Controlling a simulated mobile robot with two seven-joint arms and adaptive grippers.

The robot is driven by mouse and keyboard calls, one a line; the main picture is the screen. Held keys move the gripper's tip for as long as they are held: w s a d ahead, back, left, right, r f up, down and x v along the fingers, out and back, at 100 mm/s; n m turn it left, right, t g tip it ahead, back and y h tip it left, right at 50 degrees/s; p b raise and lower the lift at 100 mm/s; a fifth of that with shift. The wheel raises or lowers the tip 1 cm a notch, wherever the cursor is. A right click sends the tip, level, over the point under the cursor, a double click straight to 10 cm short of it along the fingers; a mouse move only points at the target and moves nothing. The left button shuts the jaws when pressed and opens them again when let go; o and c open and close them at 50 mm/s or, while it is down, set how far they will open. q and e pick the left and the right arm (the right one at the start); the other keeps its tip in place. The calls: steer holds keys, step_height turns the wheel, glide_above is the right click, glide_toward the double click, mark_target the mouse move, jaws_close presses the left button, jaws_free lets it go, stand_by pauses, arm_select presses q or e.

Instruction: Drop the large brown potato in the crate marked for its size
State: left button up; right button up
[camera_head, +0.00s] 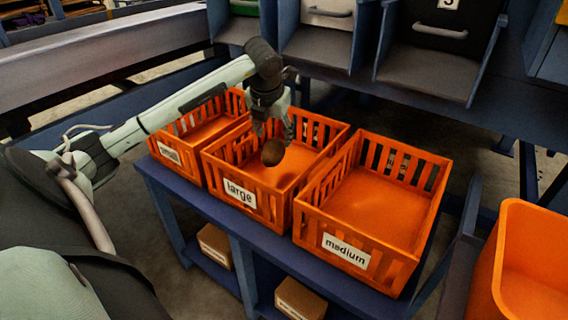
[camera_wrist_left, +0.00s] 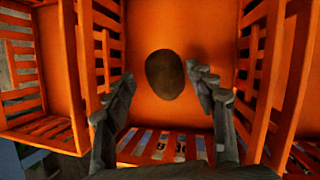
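The brown potato (camera_head: 272,152) is just below my left gripper (camera_head: 272,130), inside the outline of the middle orange crate labelled "large" (camera_head: 240,194). In the left wrist view the potato (camera_wrist_left: 165,75) shows beyond and between the spread fingertips of my left gripper (camera_wrist_left: 160,82), with a gap on each side. The gripper is open and points down into the large crate (camera_wrist_left: 125,112). I cannot tell whether the potato is in the air or on the crate floor. My right gripper is in neither view.
The crate labelled "medium" (camera_head: 390,208) stands to the right, and a crate with a partly readable label (camera_head: 168,152) to the left. All stand on a blue bench (camera_head: 262,240). Cardboard boxes (camera_head: 299,300) sit beneath. An orange bin (camera_head: 530,260) is at far right; grey chutes (camera_head: 428,72) are behind.

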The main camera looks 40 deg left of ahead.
arm_select(q)
steer(key=shift+o, duration=0.9)
steer(key=v, duration=1.2)
